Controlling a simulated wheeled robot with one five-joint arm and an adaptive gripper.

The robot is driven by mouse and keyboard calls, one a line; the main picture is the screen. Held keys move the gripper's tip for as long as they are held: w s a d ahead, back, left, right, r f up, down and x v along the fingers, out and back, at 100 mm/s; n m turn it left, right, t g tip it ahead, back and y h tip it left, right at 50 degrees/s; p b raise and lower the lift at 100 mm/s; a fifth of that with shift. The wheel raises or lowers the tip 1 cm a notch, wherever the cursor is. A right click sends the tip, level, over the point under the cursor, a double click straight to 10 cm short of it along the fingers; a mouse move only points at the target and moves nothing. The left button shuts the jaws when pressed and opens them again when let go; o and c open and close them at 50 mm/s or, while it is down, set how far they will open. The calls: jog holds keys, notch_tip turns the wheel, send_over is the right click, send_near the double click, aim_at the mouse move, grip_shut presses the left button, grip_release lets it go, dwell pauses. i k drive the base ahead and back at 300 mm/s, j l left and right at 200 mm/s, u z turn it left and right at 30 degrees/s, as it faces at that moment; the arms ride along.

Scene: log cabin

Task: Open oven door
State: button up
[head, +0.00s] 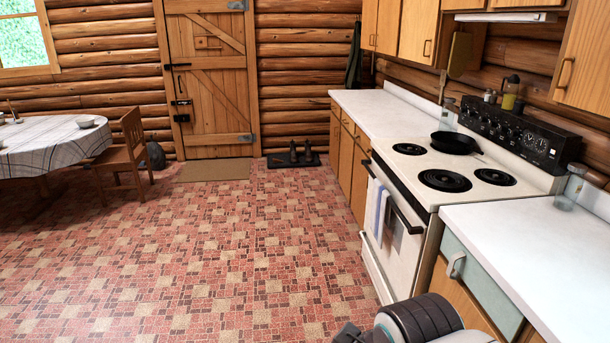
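The white stove (467,162) stands along the right-hand counter. Its oven door (398,262) faces left into the room and looks shut. A dark bar handle (400,208) runs along the top of the door. A white and blue towel (379,212) hangs over the handle and covers part of the door front. Grey and black parts of my arm show at the bottom edge, in front of and below the stove, apart from the handle. A dark piece beside them may belong to my gripper, but no fingertips can be made out.
A black pan (455,142) sits on a rear burner. White counters flank the stove, and a drawer handle (456,266) sticks out at the near right. A table (45,143) and chair (127,153) stand far left. The tiled floor (220,250) left of the stove is clear.

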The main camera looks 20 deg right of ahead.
aim_at(403, 243)
jog(key=i, duration=1.75)
jog(key=i+z, duration=0.2)
jog(key=i, duration=0.35)
jog(key=i+j+z, duration=0.2)
jog(key=i, duration=0.3)
jog(key=i+j+z, duration=0.2)
jog(key=i, duration=0.35)
jog(key=i+j+z, duration=0.35)
jog(key=z, duration=0.15)
jog(key=i+j+z, duration=0.45)
jog(key=i+j, duration=0.05)
jog(key=j, duration=0.1)
